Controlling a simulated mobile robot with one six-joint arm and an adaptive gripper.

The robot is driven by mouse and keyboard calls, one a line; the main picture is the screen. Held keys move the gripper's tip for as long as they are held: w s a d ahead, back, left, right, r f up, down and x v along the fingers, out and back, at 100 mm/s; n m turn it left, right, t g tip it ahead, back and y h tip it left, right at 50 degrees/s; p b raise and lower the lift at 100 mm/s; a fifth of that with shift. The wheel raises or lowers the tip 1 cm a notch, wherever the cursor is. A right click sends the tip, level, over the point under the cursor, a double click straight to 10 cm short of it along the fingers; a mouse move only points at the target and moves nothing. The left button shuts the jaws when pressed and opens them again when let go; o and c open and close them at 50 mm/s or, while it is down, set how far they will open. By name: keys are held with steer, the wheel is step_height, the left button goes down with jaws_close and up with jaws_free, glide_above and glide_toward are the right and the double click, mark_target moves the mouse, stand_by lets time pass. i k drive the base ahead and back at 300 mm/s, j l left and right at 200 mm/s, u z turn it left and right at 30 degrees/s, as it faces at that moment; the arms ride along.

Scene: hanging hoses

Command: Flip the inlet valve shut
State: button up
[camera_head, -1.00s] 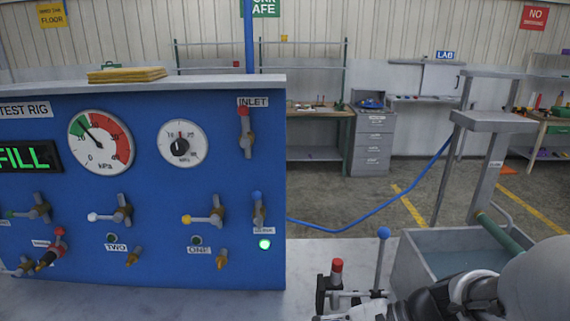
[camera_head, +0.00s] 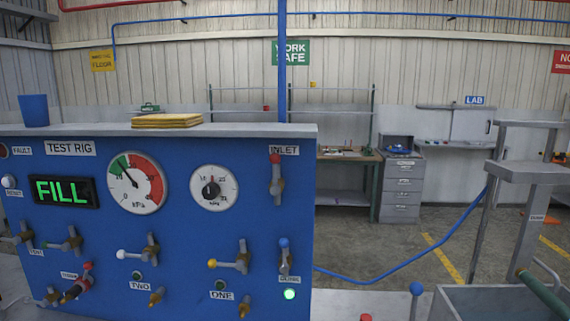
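The inlet valve (camera_head: 276,180) sits at the upper right of the blue test rig panel (camera_head: 110,235). Its red-tipped handle (camera_head: 275,160) points straight up along the brass body, under the INLET label (camera_head: 284,150). A second valve with a blue-tipped handle (camera_head: 284,250) sits below it, also upright. A green lamp (camera_head: 289,294) is lit under that label. My gripper is not in view, and nothing touches the inlet valve.
The display (camera_head: 63,191) reads FILL. A blue cup (camera_head: 34,110) and yellow pads (camera_head: 167,120) sit on top. A blue hose (camera_head: 400,265) runs right. A blue-knobbed lever (camera_head: 416,289) stands in front.

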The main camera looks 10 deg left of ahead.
mark_target(274, 158)
steer(key=j+z, duration=0.2)
steer(key=j, duration=0.55)
steer(key=j+z, duration=0.2)
steer(key=j, duration=0.55)
steer(key=k+j+z, duration=0.2)
steer(key=j, duration=0.5)
